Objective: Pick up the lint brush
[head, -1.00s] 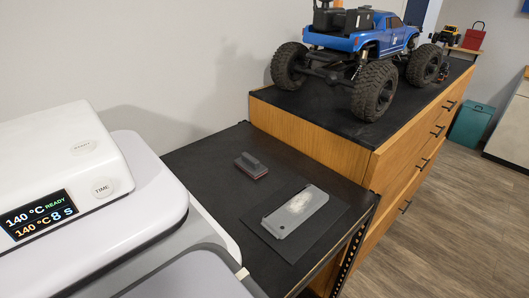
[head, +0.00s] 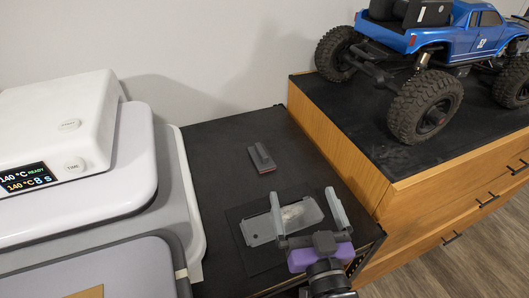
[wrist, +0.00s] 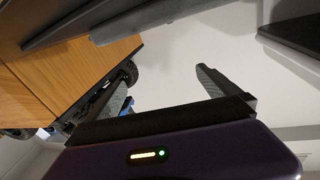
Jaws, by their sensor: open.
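The lint brush (head: 262,158) is a small dark block with a raised handle and a reddish lower edge. It lies on the black table toward the back, near the wall. My gripper (head: 306,205) is open and empty, with two grey fingers spread apart, in front of the brush and to its right in the head view. From that view it overlaps a grey translucent plate (head: 262,229) on a dark mat; its height above it is hard to tell. In the wrist view the open fingers (wrist: 165,95) point toward the wall, and the brush cannot be made out.
A higher wooden cabinet (head: 345,150) with a blue crawler truck (head: 440,50) rises at the right. Bare black tabletop surrounds the brush.

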